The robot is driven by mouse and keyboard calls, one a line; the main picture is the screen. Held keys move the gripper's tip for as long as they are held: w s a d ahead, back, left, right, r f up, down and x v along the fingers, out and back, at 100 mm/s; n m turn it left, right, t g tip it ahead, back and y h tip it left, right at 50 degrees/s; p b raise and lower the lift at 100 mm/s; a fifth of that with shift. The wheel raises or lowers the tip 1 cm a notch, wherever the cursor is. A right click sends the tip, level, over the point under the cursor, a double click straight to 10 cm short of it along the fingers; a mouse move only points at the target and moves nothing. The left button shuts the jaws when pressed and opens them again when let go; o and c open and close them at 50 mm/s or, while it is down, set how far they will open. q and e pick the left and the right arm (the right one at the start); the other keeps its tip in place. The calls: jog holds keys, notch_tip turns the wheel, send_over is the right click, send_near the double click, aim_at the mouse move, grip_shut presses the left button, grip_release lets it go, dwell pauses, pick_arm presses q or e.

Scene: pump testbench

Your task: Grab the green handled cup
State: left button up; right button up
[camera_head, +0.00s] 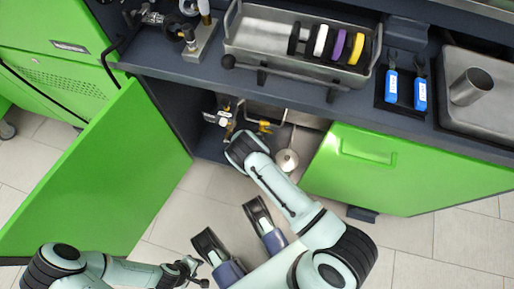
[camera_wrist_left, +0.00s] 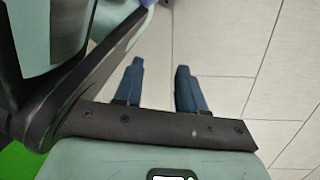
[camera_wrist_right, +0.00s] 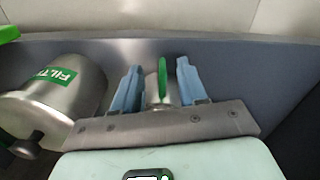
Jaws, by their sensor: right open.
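The green handled cup (camera_wrist_right: 153,92) is a small metal cup in the right wrist view, with its green handle (camera_wrist_right: 162,77) facing up in the picture. My right gripper (camera_wrist_right: 157,80) is open, with its blue fingers on either side of the cup; contact is not clear. In the head view my right arm reaches into the open lower cabinet, and its fingers and the cup are hidden. My left gripper (camera_head: 191,271) is low at the left, over the floor. In the left wrist view its fingers (camera_wrist_left: 160,85) are apart with nothing between them.
A metal container with a green filter label (camera_wrist_right: 62,98) stands close left of the cup. A grey panel runs behind and right of it. The open green door (camera_head: 100,180) stands left of the cabinet. A metal tray with coloured discs (camera_head: 262,42) is on the counter.

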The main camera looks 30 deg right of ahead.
notch_tip(320, 180, down, 3)
jog(key=shift+w+f+b, duration=0.15)
jog(key=shift+f+b, duration=0.05)
jog(key=shift+b, duration=0.4)
pick_arm(q)
jog(key=s, duration=0.1)
jog(key=s+f+g, duration=0.1)
jog(key=s, duration=0.1)
jog(key=shift+a+f, duration=0.2)
pick_arm(e)
jog(key=shift+c, duration=0.2)
grip_shut()
